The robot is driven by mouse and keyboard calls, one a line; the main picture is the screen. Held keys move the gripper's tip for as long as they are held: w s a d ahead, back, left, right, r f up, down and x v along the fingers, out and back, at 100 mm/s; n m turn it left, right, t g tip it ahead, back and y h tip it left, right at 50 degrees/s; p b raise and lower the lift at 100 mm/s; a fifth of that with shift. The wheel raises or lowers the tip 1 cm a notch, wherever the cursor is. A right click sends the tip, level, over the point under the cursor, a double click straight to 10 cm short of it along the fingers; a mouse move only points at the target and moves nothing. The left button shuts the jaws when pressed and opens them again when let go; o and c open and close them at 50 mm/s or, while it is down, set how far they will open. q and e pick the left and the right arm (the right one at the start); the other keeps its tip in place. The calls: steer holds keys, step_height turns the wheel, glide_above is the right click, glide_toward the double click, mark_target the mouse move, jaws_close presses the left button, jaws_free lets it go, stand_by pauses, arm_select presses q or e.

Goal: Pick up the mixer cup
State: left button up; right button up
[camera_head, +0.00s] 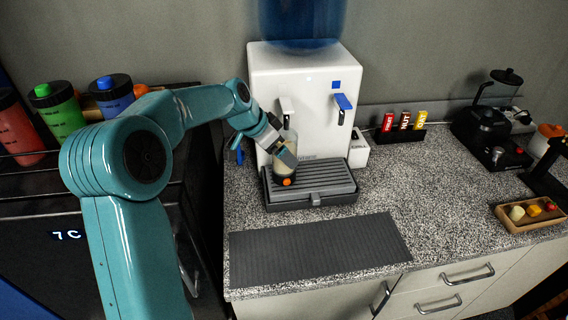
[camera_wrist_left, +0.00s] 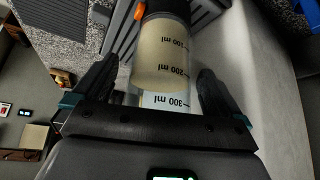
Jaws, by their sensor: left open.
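The mixer cup (camera_head: 285,168) is a clear cylinder with beige contents, a dark base and a small orange part low on its front. It stands on the drip tray (camera_head: 325,178) of the white water dispenser, under the left spout. In the left wrist view the mixer cup (camera_wrist_left: 163,52) shows ml marks and lies between the two dark fingers. My left gripper (camera_head: 279,146) is open around the upper part of the cup, with a visible gap to the right finger. Part of the cup is hidden behind the gripper in the head view. My right gripper is not in view.
The white dispenser (camera_head: 293,72) with a blue bottle stands directly behind. A dark ribbed mat (camera_head: 320,249) lies in front on the speckled counter (camera_head: 430,190). Several shaker bottles stand on a rack at the left. A wooden tray (camera_head: 520,222) and a coffee machine stand at the right.

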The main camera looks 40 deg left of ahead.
arm_select(q)
steer(key=shift+w+f, duration=0.35)
steer(key=shift+f, duration=0.2)
steer(key=shift+r, duration=0.1)
jaws_close()
steer(key=shift+r, duration=0.3)
steer(key=s+d+b, duration=0.4)
steer(key=s+d, duration=0.7)
steer(key=d, duration=0.3)
steer(key=shift+s+r, duration=0.15)
steer(key=shift+r, duration=0.3)
